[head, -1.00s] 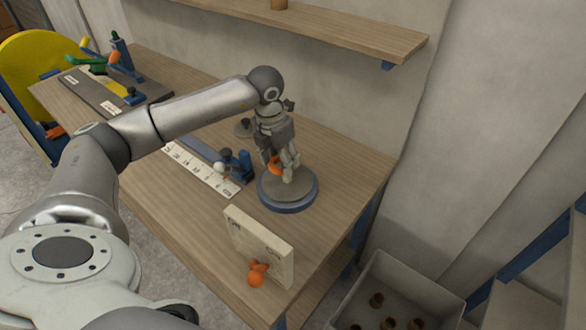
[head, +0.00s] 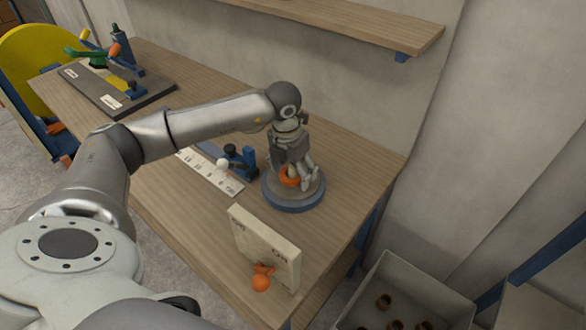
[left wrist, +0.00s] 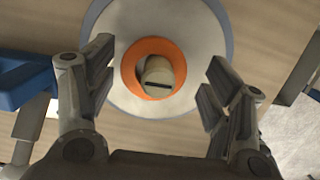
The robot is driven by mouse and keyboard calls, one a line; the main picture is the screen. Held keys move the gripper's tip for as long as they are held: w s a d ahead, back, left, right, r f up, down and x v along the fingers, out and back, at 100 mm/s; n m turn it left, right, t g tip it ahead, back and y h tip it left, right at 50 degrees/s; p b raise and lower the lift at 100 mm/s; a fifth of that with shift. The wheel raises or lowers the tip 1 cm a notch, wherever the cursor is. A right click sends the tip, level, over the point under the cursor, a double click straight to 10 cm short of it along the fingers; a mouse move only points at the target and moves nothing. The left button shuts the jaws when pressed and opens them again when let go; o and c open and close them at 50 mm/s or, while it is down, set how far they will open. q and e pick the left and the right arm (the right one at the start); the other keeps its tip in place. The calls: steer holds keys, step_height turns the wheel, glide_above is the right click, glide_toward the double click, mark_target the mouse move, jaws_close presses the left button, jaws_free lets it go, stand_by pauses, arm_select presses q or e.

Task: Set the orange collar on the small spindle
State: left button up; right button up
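The orange collar (head: 290,181) is a ring around a pale, slotted post, which I take as the small spindle (left wrist: 160,76), on a round grey disc (head: 312,193) with a blue rim. The left wrist view shows the collar (left wrist: 133,72) encircling the post, roughly centred. Whether it sits fully down is hard to tell. My left gripper (head: 297,174) points down over the disc. In the left wrist view its fingers (left wrist: 158,85) stand wide apart, with clear gaps to the collar on both sides. My right gripper is not in view.
A blue fixture (head: 241,160) with a white ball stands left of the disc, by a labelled strip (head: 222,180). An upright cream board (head: 267,243) with an orange piece (head: 261,280) is in front. A bin (head: 385,275) stands at right; a shelf (head: 350,22) hangs above.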

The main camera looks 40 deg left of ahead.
arm_select(q)
steer(key=shift+a, duration=0.2)
steer(key=shift+r, duration=0.15)
steer(key=r, duration=0.2)
steer(key=r+b, duration=0.1)
steer(key=r, duration=0.2)
steer(key=shift+s+r+b, duration=0.35)
steer(key=shift+s+r, duration=0.05)
steer(key=r, duration=0.4)
steer(key=s+r, duration=0.1)
steer(key=r, duration=0.1)
steer(key=shift+b, duration=0.4)
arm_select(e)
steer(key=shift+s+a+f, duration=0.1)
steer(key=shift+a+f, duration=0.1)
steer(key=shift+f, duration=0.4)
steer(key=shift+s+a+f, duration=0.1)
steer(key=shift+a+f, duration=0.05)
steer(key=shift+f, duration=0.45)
